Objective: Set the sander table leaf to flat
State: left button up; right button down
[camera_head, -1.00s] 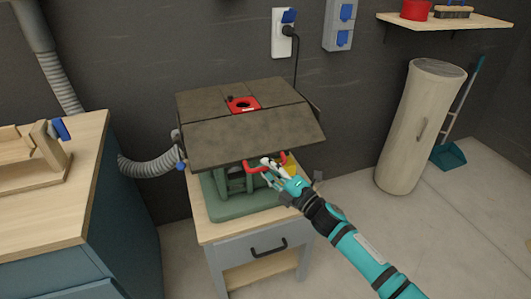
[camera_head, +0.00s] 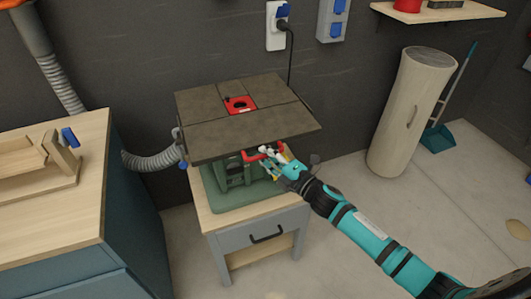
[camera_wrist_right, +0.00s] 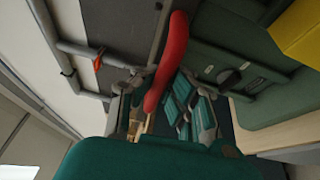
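The sander table (camera_head: 215,100) stands on a small grey cabinet. Its dark top has a red insert (camera_head: 240,104) in the middle. The front leaf (camera_head: 250,135) slopes slightly down toward me from the main top. A red handle (camera_head: 262,152) shows beneath the leaf's front edge and also in the right wrist view (camera_wrist_right: 167,60). My right gripper (camera_head: 268,161) is at the handle, under the leaf's front right part. In the right wrist view its fingers (camera_wrist_right: 158,105) look spread, with the red handle between them. Whether they touch it is unclear. My left gripper is out of view.
A workbench (camera_head: 50,218) with a wooden fixture stands at the left. A grey hose (camera_head: 152,160) runs to the sander. A pale cylinder (camera_head: 408,110) and a teal dustpan (camera_head: 438,138) stand right. Open floor lies front right.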

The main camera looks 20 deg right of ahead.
jog(key=shift+r+y, duration=0.3)
jog(key=shift+r, duration=0.7)
jog(key=c, duration=1.3)
grip_release()
jog(key=shift+s, duration=0.15)
jog(key=shift+c, duration=0.2)
jog(key=shift+f, duration=0.2)
jog(key=shift+s+d+f, duration=0.1)
jog(key=shift+s+d, duration=0.05)
jog(key=shift+s, duration=0.1)
jog(key=v, duration=1.1)
jog(key=shift+s, duration=0.25)
